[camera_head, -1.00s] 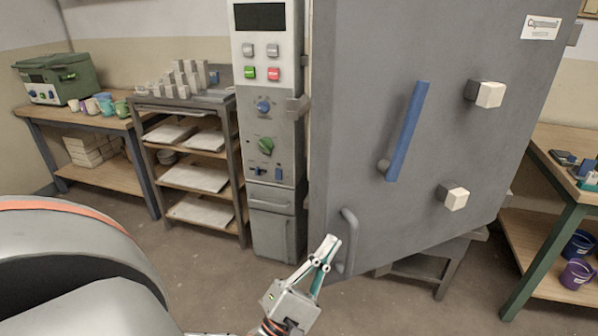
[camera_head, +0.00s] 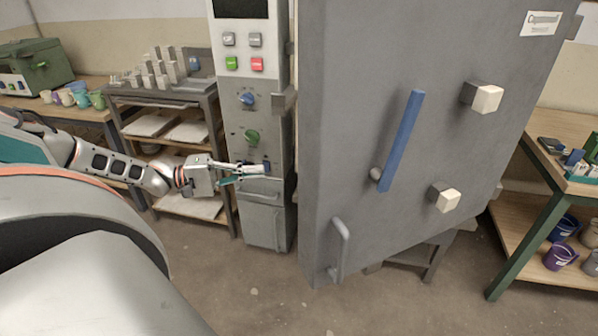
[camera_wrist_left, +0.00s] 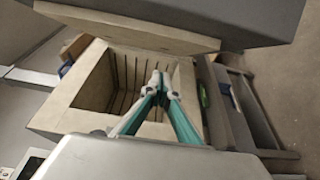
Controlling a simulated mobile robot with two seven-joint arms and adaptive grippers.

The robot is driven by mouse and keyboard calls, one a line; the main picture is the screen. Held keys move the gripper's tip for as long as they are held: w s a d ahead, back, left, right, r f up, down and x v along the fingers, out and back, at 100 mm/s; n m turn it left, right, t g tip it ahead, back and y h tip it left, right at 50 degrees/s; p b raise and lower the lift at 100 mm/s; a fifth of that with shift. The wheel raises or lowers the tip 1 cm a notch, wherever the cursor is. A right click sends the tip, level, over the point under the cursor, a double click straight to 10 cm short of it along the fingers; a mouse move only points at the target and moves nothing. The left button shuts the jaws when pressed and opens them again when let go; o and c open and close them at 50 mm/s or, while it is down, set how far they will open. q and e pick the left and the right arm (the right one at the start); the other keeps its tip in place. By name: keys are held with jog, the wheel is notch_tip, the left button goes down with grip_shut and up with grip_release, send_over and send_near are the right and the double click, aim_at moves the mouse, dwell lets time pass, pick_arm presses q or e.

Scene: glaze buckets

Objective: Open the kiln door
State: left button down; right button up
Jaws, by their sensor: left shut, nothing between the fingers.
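The kiln door (camera_head: 350,110) is a large grey slab with a blue lever (camera_head: 402,140) and a grey pull handle (camera_head: 341,250) low on its left. In the left wrist view, the door (camera_wrist_left: 220,15) with its pale lining (camera_wrist_left: 130,30) stands away from the kiln's pale square opening (camera_wrist_left: 70,105), and the grooved chamber shows inside. My left gripper (camera_head: 264,170) is shut and empty, left of the door in front of the control panel, apart from the pull handle. Its fingertips (camera_wrist_left: 160,80) show over the opening in the wrist view. My right gripper is not in view.
The control panel (camera_head: 245,105) has buttons and knobs close to my left gripper. A shelf rack (camera_head: 180,95) stands left of it, with a workbench (camera_head: 90,110) beyond. A green-legged table (camera_head: 525,240) with buckets (camera_head: 560,256) stands at right. Bare floor lies in front.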

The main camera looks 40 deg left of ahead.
pick_arm(q)
jog(key=w+d+b, duration=0.1)
jog(key=w+d, duration=0.4)
jog(key=d, duration=0.5)
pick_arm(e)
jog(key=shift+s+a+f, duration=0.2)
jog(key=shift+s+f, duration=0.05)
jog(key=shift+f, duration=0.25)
pick_arm(q)
jog(key=shift+w+d, duration=0.1)
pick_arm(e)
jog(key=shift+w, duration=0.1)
